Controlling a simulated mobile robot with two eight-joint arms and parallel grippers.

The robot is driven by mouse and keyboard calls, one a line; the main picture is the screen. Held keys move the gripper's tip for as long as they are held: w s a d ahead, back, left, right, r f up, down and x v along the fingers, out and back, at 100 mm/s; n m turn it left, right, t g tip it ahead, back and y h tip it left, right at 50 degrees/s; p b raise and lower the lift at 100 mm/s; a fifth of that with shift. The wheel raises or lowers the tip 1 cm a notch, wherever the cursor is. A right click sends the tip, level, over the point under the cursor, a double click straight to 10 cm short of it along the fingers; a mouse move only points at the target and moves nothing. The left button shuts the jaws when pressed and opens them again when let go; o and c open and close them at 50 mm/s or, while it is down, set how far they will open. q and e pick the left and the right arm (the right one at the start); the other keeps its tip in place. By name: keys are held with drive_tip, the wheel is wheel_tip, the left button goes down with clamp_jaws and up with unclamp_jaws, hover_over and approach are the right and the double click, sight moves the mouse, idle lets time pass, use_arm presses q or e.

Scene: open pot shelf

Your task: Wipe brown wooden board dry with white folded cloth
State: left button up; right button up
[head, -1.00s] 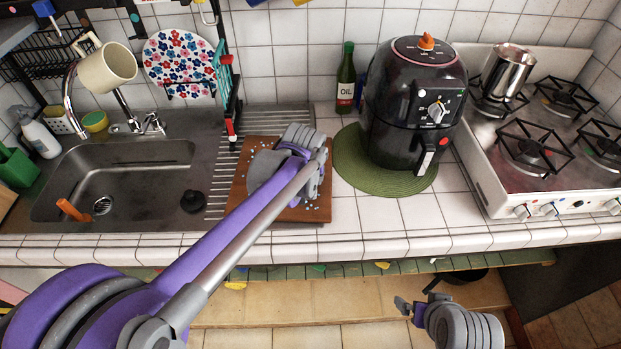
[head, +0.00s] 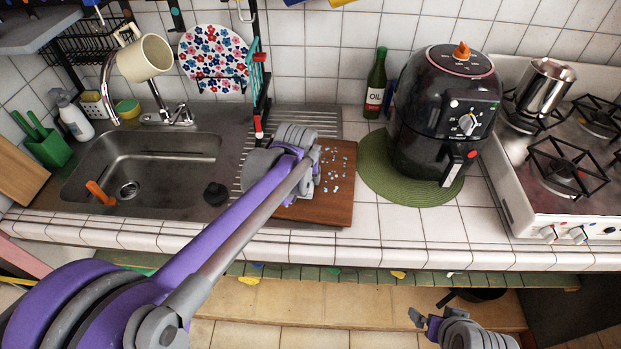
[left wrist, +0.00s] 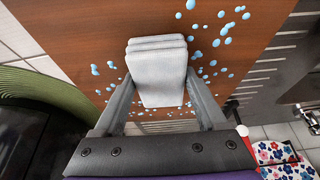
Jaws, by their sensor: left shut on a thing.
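The brown wooden board (head: 327,208) lies on the counter right of the sink, partly over the ribbed drainer. It also fills much of the left wrist view (left wrist: 88,30). Pale blue water drops (head: 336,168) dot its right part; in the left wrist view, drops (left wrist: 222,30) lie on both sides of the cloth. My left gripper (left wrist: 157,82) is shut on the white folded cloth (left wrist: 158,62), over the board. In the head view my arm hides the cloth and the board's left part. My right gripper (head: 425,320) hangs low in front of the counter, its jaw state unclear.
A black air fryer (head: 440,120) on a green round mat (head: 378,175) stands right of the board, with a green oil bottle (head: 375,85) behind. The sink (head: 150,165) is left, the stove (head: 530,190) far right.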

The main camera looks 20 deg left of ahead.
sight(343, 172)
use_arm(q)
drive_tip(key=shift+s+a+f, duration=0.1)
drive_tip(key=shift+s+a, duration=0.15)
drive_tip(key=shift+a, duration=1.4)
drive_tip(key=shift+s+a+r, duration=0.1)
drive_tip(key=shift+s+a, duration=0.15)
drive_tip(key=shift+a, duration=1.4)
drive_tip(key=shift+s+a+f, duration=0.1)
drive_tip(key=shift+s+a, duration=0.15)
drive_tip(key=shift+a, duration=1.4)
drive_tip(key=shift+w+a, duration=0.15)
drive_tip(key=shift+w, duration=0.65)
drive_tip(key=shift+w+a, duration=0.1)
drive_tip(key=shift+w, duration=0.65)
drive_tip(key=shift+w+d, duration=0.1)
drive_tip(key=shift+d, duration=1.75)
